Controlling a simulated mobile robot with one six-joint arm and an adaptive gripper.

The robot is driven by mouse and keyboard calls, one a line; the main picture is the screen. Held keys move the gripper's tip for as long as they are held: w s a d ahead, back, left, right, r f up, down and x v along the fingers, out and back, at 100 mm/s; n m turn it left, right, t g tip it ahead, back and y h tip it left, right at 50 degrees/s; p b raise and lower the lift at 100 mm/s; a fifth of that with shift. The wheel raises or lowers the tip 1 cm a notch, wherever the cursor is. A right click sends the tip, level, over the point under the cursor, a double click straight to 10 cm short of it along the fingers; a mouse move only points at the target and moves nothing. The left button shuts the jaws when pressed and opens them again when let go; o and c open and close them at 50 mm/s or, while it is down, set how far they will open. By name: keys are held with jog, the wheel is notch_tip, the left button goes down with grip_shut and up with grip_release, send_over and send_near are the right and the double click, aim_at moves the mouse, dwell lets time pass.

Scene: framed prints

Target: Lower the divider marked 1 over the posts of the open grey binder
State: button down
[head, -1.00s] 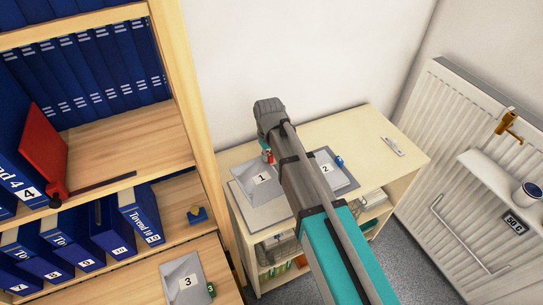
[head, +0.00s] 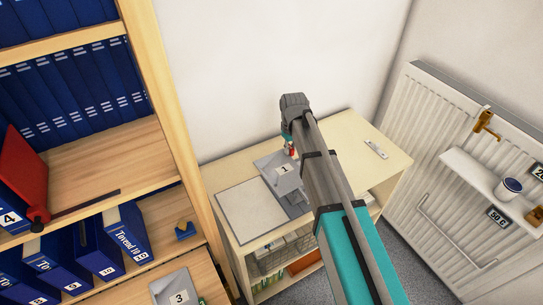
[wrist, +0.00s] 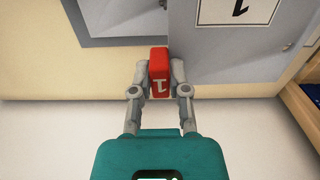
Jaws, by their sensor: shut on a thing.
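The divider marked 1 (head: 283,171) is a grey sheet with a white label and a red tab, held up over the cabinet top in the head view. My gripper (head: 290,149) is shut on its red tab. In the wrist view the tab (wrist: 160,75) sits between both fingers, and the sheet (wrist: 225,50) extends to the upper right. The open grey binder (head: 248,213) lies flat on the cabinet, its pale left part bare. The divider and my arm cover much of its right part. I cannot see the posts, or tell whether the sheet touches anything.
A divider marked 3 (head: 178,297) lies on the wooden surface at lower left. A small pale object (head: 376,149) lies on the cabinet top (head: 350,128) at right, with free room around it. A wooden shelf of blue binders (head: 85,95) stands left; a radiator (head: 440,150) is right.

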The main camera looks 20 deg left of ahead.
jog(key=w+d, duration=0.8)
jog(key=shift+d+m, duration=0.15)
jog(key=shift+m, duration=0.15)
jog(key=shift+s, duration=0.1)
jog(key=shift+f+b, duration=2.3)
jog(key=shift+f+b, duration=1.8)
dwell(0.5)
jog(key=c, duration=0.5)
grip_release()
jog(key=shift+c, duration=0.2)
jog(key=shift+r, duration=0.1)
